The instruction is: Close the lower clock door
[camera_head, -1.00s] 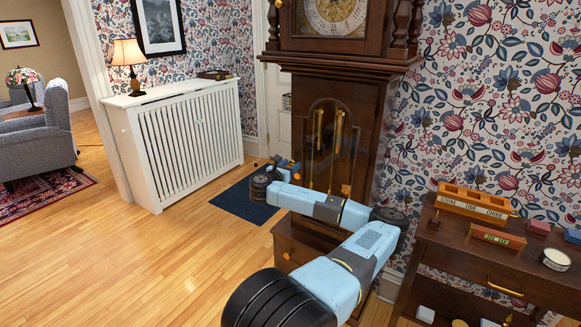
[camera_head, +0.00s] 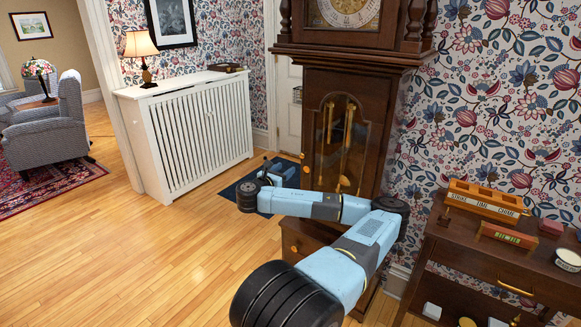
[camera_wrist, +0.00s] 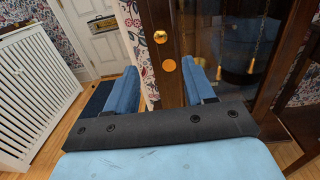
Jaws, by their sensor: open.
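The tall dark wooden clock (camera_head: 388,125) stands against the wallpapered wall. Its lower door (camera_head: 309,120) has an arched glass pane, with gold weights and chains showing behind it. In the wrist view, a dark wooden door stile (camera_wrist: 185,28) carries a gold knob (camera_wrist: 161,37) and a round gold plate (camera_wrist: 168,65) below it. I cannot tell how far the door stands from its frame. My gripper (camera_wrist: 162,85) is open and empty, its two blue fingers apart, with the knob seen beyond the gap between them. In the head view my gripper (camera_head: 280,171) is left of the clock's trunk.
A white slatted radiator cover (camera_head: 190,135) stands to the left, with a dark blue mat (camera_head: 232,188) on the floor beside it. A wooden side table (camera_head: 465,250) with small objects stands to the right of the clock.

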